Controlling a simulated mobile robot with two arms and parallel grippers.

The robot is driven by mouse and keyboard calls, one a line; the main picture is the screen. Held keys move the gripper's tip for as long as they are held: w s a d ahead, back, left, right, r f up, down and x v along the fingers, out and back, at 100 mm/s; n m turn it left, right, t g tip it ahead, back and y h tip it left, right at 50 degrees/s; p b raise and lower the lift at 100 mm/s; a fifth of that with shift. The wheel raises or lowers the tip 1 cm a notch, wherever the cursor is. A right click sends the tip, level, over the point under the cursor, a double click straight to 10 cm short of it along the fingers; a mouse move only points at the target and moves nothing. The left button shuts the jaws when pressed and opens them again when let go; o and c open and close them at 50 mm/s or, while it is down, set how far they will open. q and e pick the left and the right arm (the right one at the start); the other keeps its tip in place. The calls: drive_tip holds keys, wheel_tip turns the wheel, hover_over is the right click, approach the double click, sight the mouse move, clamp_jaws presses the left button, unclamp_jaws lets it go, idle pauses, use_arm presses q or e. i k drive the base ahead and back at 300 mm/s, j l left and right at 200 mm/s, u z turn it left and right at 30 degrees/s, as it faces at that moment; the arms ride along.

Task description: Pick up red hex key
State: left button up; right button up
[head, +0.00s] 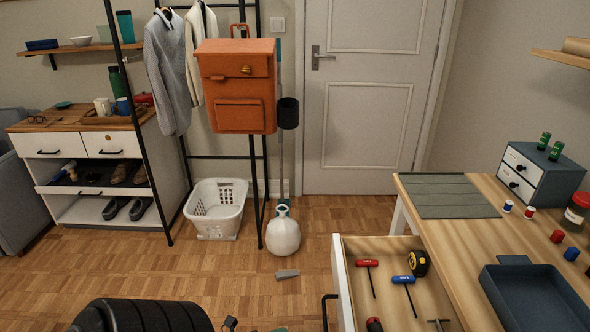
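The red hex key (367,263) has a red T-shaped handle and a thin dark shaft pointing toward the bottom of the picture. It lies in the open desk drawer (337,285), near its far left corner. A similar hex key with a blue handle (403,280) lies to its right, apart from it. Neither of my grippers can be made out in the head view.
A yellow-black tape measure (418,263) lies right of the hex keys. A red-black handle (374,324) is nearer the bottom. The desktop (450,238) overhangs the drawer's right, bearing a blue tray (535,300). A white vase (282,234) stands on the floor to the left.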

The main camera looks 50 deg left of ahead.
sight(360, 263)
drive_tip(key=u, duration=1.25)
